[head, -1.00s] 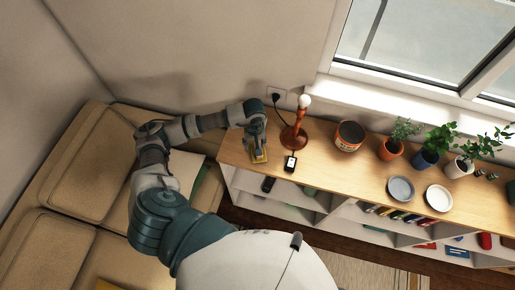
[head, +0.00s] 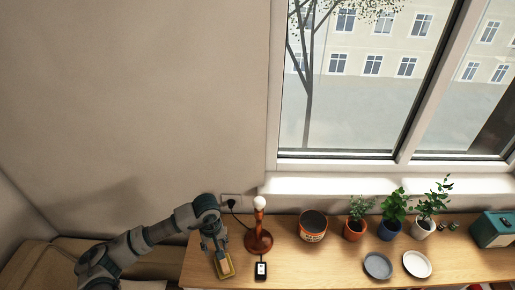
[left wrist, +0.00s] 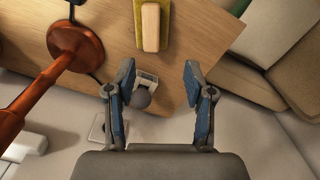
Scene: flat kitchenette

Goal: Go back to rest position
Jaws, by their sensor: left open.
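My left gripper (head: 214,243) is over the left end of the wooden shelf top (head: 340,262), just behind a yellow block with a pale wooden grip (head: 226,267). In the left wrist view my left gripper (left wrist: 158,76) shows two blue-grey fingers spread apart with nothing held between them. The yellow block (left wrist: 168,22) lies flat on the wood beyond the fingertips, apart from them. My right gripper is in neither view.
A reddish-brown lamp (head: 258,240) with a white bulb and a small black device (head: 261,269) stand close right of the gripper. Farther right are a pot (head: 313,226), several plants, a grey plate (head: 378,265) and a white plate (head: 417,263). A beige sofa (head: 45,268) is at left.

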